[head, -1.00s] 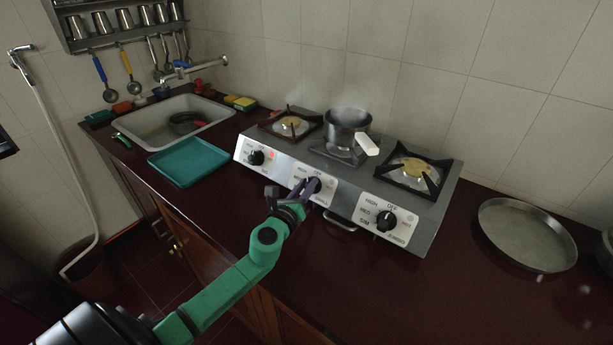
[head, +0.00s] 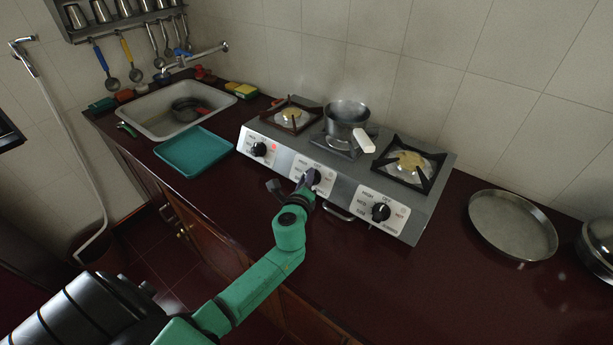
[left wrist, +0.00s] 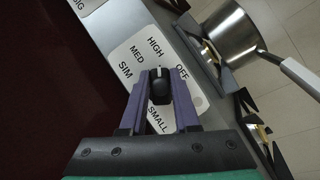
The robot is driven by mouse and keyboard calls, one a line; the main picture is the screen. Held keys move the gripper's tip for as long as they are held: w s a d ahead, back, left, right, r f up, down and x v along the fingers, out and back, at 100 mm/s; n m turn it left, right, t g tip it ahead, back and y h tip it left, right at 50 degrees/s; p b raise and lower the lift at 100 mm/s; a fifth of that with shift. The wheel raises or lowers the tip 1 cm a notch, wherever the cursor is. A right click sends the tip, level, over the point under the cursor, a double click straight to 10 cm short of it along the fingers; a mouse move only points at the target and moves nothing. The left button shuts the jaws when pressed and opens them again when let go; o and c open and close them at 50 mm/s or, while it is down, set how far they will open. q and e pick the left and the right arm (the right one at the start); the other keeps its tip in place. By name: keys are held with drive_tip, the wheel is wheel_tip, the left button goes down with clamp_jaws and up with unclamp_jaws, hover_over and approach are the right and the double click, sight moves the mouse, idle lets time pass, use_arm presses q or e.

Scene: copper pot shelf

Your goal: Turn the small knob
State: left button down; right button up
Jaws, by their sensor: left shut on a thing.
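The small knob (left wrist: 159,86) is the black middle knob of the stove, on a white plate marked HIGH, MED, SIM, OFF and SMALL in the left wrist view. Its white mark points roughly toward HIGH. My left gripper (left wrist: 160,92) has its purple fingers on either side of the knob and is shut on it. In the head view my left gripper (head: 309,181) is at the stove's front panel and covers much of the middle plate. My right gripper is in neither view.
A steel pot (head: 346,115) with a white handle sits on the middle burner. A teal tray (head: 193,150) lies left and a round pan (head: 512,225) right.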

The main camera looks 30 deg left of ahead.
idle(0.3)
use_arm(q)
drive_tip(key=c, duration=0.6)
unclamp_jaws()
drive_tip(key=shift+c, duration=0.2)
drive_tip(key=b+v, duration=0.1)
drive_tip(key=v, duration=1.3)
drive_tip(key=shift+s+b, duration=0.25)
drive_tip(key=shift+b, duration=0.05)
drive_tip(key=shift+d, duration=0.15)
